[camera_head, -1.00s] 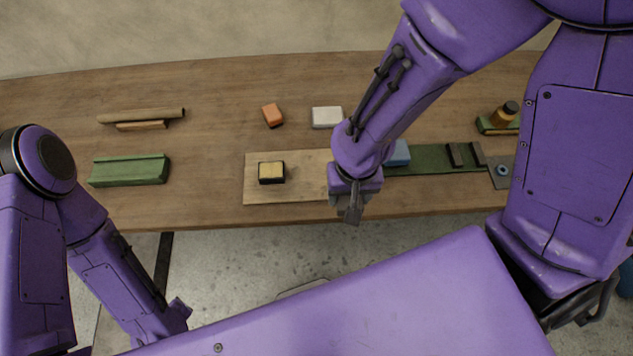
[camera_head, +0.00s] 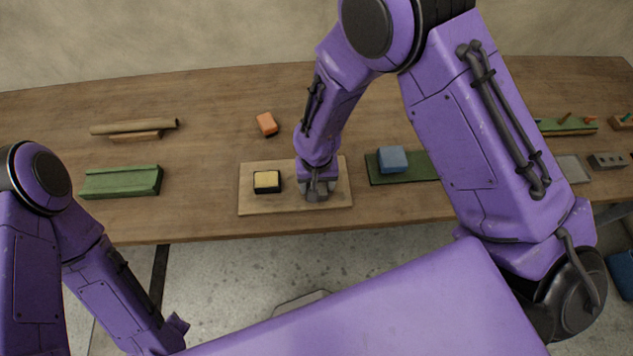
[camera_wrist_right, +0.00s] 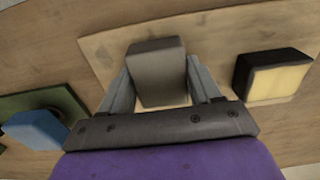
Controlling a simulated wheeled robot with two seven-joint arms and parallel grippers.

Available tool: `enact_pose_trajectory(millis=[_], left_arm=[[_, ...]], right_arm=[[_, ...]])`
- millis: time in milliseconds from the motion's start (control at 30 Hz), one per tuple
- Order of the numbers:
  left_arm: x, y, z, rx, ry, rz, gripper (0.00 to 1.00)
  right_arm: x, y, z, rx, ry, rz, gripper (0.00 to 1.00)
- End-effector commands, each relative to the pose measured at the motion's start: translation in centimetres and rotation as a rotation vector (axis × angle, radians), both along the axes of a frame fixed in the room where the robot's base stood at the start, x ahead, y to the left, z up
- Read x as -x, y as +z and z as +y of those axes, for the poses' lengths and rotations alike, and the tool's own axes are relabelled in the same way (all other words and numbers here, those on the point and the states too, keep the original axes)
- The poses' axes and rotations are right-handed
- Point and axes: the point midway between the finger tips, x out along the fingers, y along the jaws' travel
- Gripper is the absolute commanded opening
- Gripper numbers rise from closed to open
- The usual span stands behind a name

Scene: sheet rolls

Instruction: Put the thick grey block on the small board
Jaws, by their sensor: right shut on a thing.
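The thick grey block (camera_wrist_right: 158,72) sits between the two fingers of my right gripper in the wrist view. My right gripper (camera_head: 317,192) is shut on it and points down over the right half of the small light wooden board (camera_head: 250,203). The board also shows in the wrist view (camera_wrist_right: 205,32) behind the block. I cannot tell whether the block touches the board. In the head view the gripper mostly hides the block. My left gripper (camera_head: 174,329) is low at the left, away from the table, and its jaw opening is unclear.
A black block with a yellow top (camera_head: 267,182) stands on the board, left of my right gripper. A blue block (camera_head: 392,159) stands on a green strip (camera_head: 425,168) to the right. An orange block (camera_head: 267,124) lies behind. A green channel piece (camera_head: 120,182) lies far left.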

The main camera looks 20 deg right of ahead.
Motion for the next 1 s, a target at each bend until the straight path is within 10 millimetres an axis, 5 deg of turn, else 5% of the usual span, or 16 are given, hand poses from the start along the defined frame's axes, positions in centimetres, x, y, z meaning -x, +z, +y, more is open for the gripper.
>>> enact_pose_trajectory(millis=[367,400,467,800,1000], left_arm=[[0.0,0.1,0.0,0.000,0.000,0.000,0.00],[0.0,0.1,0.0,0.000,0.000,0.000,0.00],[0.0,0.1,0.0,0.000,0.000,0.000,0.00],[0.0,0.3,0.0,0.000,0.000,0.000,0.00],[0.0,-0.4,0.0,0.000,0.000,0.000,0.00]], right_arm=[[-0.1,-0.9,0.0,0.001,0.000,-0.002,0.28],[0.0,-0.9,0.0,0.001,0.000,-0.002,0.69],[0.0,-0.8,0.0,0.001,0.000,-0.003,0.88],[-0.1,-0.3,0.0,0.000,0.000,-0.004,0.88],[-0.3,3.7,0.0,0.000,-0.001,-0.009,0.88]])
